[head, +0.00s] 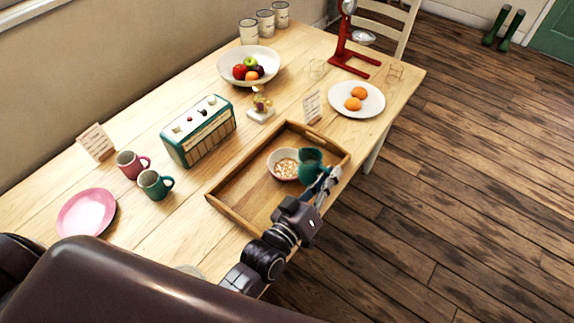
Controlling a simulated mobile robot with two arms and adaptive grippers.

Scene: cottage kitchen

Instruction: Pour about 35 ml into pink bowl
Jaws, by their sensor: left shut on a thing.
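A pale pinkish bowl (271,163) with tan, cereal-like pieces inside stands in the wooden tray (232,187). My left gripper (322,182) is shut on a teal cup or jug (311,163) at the bowl's right side. The teal vessel looks tilted towards the bowl and hides part of its right rim. I cannot see any stream or how much liquid the vessel holds. My right gripper is not in view.
A pink plate (87,212), a pink mug (129,164), a green mug (153,184) and a green radio (199,131) stand left of the tray. A fruit bowl (249,82) and a plate with oranges (371,111) stand behind it. The table's right edge is close.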

